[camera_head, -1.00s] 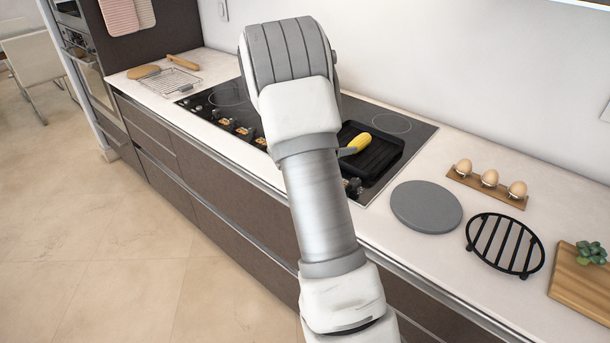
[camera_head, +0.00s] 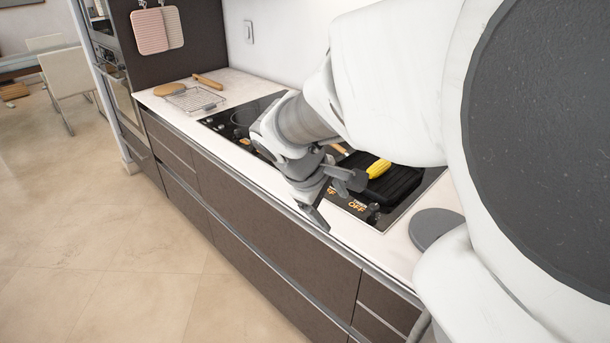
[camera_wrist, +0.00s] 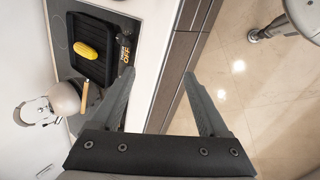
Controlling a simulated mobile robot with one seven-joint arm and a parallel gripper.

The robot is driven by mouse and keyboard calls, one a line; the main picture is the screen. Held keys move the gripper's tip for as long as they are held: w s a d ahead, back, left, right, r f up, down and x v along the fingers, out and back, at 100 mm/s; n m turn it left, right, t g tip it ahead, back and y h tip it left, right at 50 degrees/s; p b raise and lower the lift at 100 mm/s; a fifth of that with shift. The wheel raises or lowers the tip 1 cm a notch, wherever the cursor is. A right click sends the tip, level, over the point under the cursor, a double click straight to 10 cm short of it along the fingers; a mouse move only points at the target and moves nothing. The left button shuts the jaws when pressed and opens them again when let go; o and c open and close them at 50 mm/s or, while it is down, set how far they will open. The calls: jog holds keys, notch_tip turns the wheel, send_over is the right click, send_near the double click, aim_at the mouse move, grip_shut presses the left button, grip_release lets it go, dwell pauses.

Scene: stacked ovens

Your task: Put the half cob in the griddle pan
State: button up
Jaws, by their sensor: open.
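The half cob (camera_head: 378,168) is yellow and lies in the black griddle pan (camera_head: 402,186) on the cooktop. The wrist view also shows the cob (camera_wrist: 85,50) inside the dark pan (camera_wrist: 101,67), near its middle. My gripper (camera_head: 338,202) is in front of the pan, near the counter's front edge, apart from the cob. In the wrist view my gripper (camera_wrist: 158,95) has its two fingers spread wide, with nothing between them. My arm hides part of the cooktop and the counter to its right in the head view.
A grey round board (camera_head: 433,227) lies right of the cooktop. A wire rack (camera_head: 195,100) and a wooden-handled item (camera_head: 208,81) lie at the far left. Open floor lies in front of the drawers.

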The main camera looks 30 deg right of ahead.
jog(key=s+a+r+m+t+y, duration=0.2)
jog(key=s+a+y, duration=0.1)
jog(key=a, duration=0.4)
jog(key=s+a+r+m+t+y, duration=0.1)
jog(key=s+a+r+m+y, duration=0.1)
jog(key=s+a, duration=0.3)
jog(key=a+r+m, duration=0.1)
jog(key=a, duration=0.2)
jog(key=shift+s+t+y, duration=0.3)
jog(key=shift+t+y, duration=0.1)
